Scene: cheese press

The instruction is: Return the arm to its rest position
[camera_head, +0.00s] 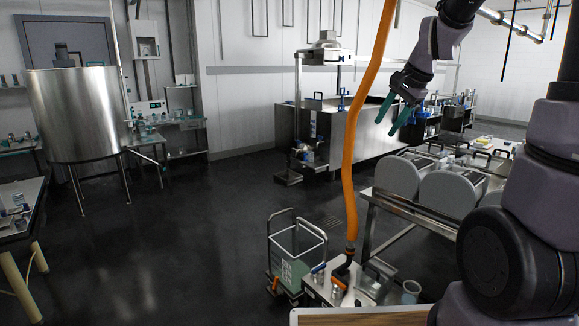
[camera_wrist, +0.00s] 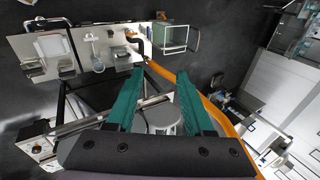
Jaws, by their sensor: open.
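My gripper (camera_head: 394,112) is raised in the upper right of the head view, with its green fingers spread apart and pointing down and to the left. In the wrist view the two green fingers of my gripper (camera_wrist: 158,85) are apart with nothing held between them. My arm bends in from the right edge of the head view. The orange hose (camera_head: 351,150) hangs to the left of the gripper, apart from it in the head view. In the wrist view the hose (camera_wrist: 217,120) passes behind the right finger.
Grey rounded press units (camera_head: 396,178) stand on a metal frame below the gripper. A wheeled cart (camera_head: 297,252) stands at lower centre. A steel vat (camera_head: 76,113) is at far left, and a steel tank (camera_head: 372,132) stands behind. The dark floor (camera_head: 180,240) is open at left-centre.

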